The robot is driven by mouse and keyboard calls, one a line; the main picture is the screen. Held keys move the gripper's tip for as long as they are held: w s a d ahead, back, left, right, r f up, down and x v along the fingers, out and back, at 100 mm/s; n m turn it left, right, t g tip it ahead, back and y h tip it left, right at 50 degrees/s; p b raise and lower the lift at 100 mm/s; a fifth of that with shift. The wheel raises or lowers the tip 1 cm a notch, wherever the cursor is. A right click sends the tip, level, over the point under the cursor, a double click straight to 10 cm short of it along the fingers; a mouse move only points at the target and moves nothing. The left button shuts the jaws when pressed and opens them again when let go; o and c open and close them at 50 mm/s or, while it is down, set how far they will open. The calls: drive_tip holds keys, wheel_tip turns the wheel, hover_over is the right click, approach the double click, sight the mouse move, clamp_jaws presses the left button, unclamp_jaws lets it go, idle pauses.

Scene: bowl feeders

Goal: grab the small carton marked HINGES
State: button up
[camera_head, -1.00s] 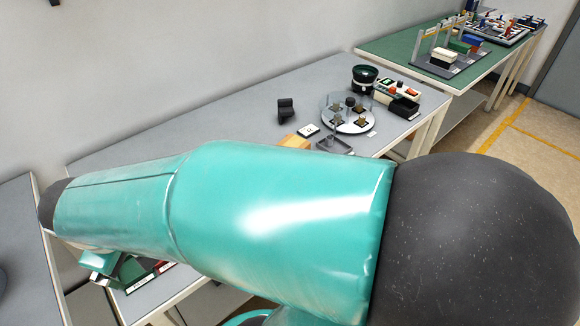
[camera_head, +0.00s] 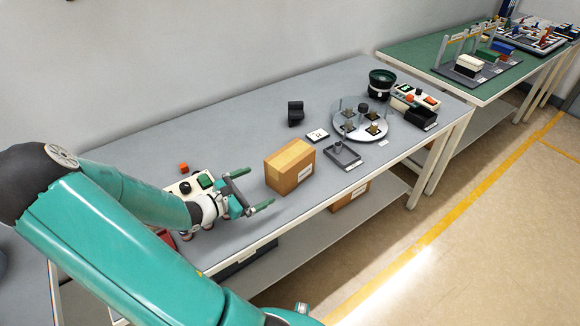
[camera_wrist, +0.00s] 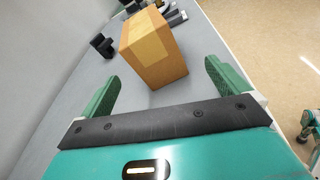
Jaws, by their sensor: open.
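A small brown carton (camera_head: 290,166) stands upright on the grey table, with a white label low on its front face; the print is too small to read. It also shows in the wrist view (camera_wrist: 154,48), just ahead of and between the fingers. My gripper (camera_head: 255,190) is open and empty, a little left of the carton in the head view, its fingers pointing toward it. In the wrist view my gripper (camera_wrist: 162,90) has its two green fingers wide apart, with bare table between them and the carton. The fingers do not appear to touch it.
A control box (camera_head: 188,188) with buttons sits beside my wrist. Right of the carton are a grey tray (camera_head: 342,156), a round disc fixture (camera_head: 378,128) and a black bowl feeder (camera_head: 380,82). A black bracket (camera_head: 295,113) stands behind. Another carton (camera_head: 349,196) lies on the lower shelf.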

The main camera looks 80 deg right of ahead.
sight(274, 173)
drive_tip(key=d+n+h, duration=0.1)
drive_tip(key=s+d+n, duration=0.1)
drive_tip(key=d, duration=0.1)
drive_tip(key=s+d+n+h, duration=0.1)
drive_tip(key=shift+s+d+n+h, duration=0.2)
drive_tip(key=shift+s+n+h, duration=0.1)
drive_tip(key=shift+n, duration=0.1)
drive_tip(key=x, duration=0.7)
drive_tip(key=shift+w+d, duration=0.1)
drive_tip(key=shift+d, duration=0.25)
drive_tip(key=c, duration=1.2)
